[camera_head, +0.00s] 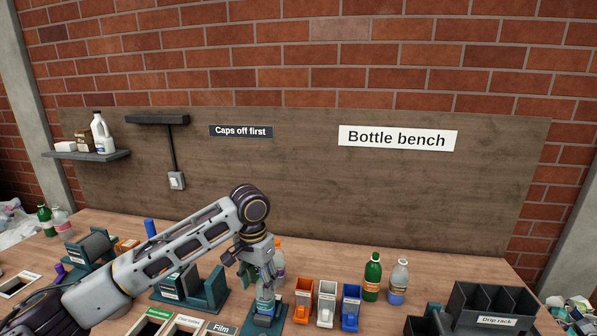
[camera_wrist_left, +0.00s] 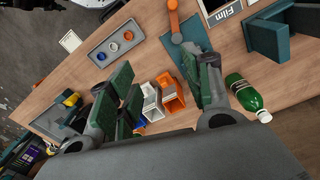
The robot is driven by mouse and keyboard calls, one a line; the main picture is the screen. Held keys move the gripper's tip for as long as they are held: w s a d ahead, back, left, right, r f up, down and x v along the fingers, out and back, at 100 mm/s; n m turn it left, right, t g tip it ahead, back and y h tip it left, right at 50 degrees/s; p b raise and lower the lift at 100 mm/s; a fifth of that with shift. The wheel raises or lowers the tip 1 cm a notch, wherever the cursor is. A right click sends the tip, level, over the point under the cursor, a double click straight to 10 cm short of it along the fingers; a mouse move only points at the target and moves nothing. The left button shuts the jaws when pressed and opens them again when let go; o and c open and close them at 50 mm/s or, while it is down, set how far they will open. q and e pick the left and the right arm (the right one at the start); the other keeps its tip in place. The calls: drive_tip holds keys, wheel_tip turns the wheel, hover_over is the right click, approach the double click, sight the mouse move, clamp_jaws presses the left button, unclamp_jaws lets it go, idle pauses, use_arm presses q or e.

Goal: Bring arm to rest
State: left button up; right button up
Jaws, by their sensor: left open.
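My left arm reaches across the bench from the left in the head view. My left gripper (camera_head: 261,277) points down over the middle of the bench. In the wrist view its jaws (camera_wrist_left: 166,88) stand wide apart, with nothing held between the pads. In the head view a clear bottle (camera_head: 265,299) appears just below and behind the fingers, at a teal stand (camera_head: 277,322); I cannot tell whether they touch. My right gripper is not in view.
Orange (camera_head: 303,298), white (camera_head: 327,304) and blue (camera_head: 350,307) small bins stand right of the gripper. A green bottle (camera_head: 372,278) and a clear bottle (camera_head: 398,281) stand beyond them. A dark drip rack (camera_head: 495,321) is at right. A grey tray (camera_wrist_left: 131,34) holds caps.

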use_arm(q)
drive_tip(key=shift+s+d+f+t+h, duration=1.2)
drive_tip(key=shift+s+d+f+h, duration=1.25)
drive_tip(key=shift+s+f, duration=3.9)
drive_tip(key=s+a+f+n+y, duration=0.1)
drive_tip(key=s+a+f+y, duration=0.1)
drive_tip(key=s+a+f, duration=0.3)
drive_tip(key=s+a+f+n+t+y, duration=0.1)
drive_tip(key=s+a, duration=0.2)
drive_tip(key=a, duration=0.4)
drive_tip(key=s+a+f+n+y, duration=0.1)
drive_tip(key=s+a+f+y, duration=0.15)
drive_tip(key=a, duration=0.25)
drive_tip(key=s+f+g+b, duration=0.1)
drive_tip(key=s+f, duration=0.1)
drive_tip(key=f, duration=1.5)
drive_tip(key=s+f, duration=0.2)
drive_tip(key=f, duration=1.5)
drive_tip(key=s+a+f, duration=0.2)
drive_tip(key=s+f, duration=0.8)
drive_tip(key=s, duration=0.1)
drive_tip(key=s+a+f+g+b, duration=0.1)
drive_tip(key=s+a+f, duration=0.1)
drive_tip(key=s+f, duration=0.9)
drive_tip(key=shift+a, duration=0.15)
